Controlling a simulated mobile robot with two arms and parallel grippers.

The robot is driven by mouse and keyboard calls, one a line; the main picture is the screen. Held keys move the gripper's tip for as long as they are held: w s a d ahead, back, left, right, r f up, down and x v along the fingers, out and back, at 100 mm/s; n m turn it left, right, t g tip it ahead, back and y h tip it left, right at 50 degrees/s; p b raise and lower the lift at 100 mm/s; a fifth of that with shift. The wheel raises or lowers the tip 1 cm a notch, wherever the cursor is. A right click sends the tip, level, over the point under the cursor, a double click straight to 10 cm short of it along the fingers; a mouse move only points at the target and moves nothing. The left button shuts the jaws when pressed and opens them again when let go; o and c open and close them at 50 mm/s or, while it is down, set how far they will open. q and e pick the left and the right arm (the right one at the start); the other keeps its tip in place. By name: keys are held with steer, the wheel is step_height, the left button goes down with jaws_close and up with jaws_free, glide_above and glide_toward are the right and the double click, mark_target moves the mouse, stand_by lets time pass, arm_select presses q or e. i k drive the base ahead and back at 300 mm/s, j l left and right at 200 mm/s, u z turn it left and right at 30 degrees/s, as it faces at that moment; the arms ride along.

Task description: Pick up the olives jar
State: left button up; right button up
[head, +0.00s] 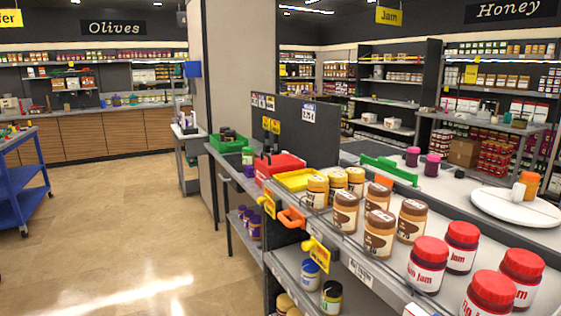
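An "Olives" sign (114,27) hangs over the shelves at the back left, which hold several small jars too small to tell apart. I cannot tell for sure which jar is the olives jar. A dark jar with a green and white label (331,297) stands on the lower shelf of the near rack, next to a jar with a blue label (310,273). Neither label can be read. Neither of my grippers is in view.
The near rack's top holds red-lidded jam jars (427,265), brown-labelled jars (380,232), a yellow tray (297,180) and a red box (279,166). A white round board (510,208) lies behind. A blue cart (22,180) stands left. The floor (120,230) between is clear.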

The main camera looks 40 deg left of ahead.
mark_target(248, 158)
steer(key=u, duration=1.5)
steer(key=i+j, duration=0.45)
steer(key=i, duration=0.15)
steer(key=i+j, duration=0.45)
steer(key=i, duration=0.2)
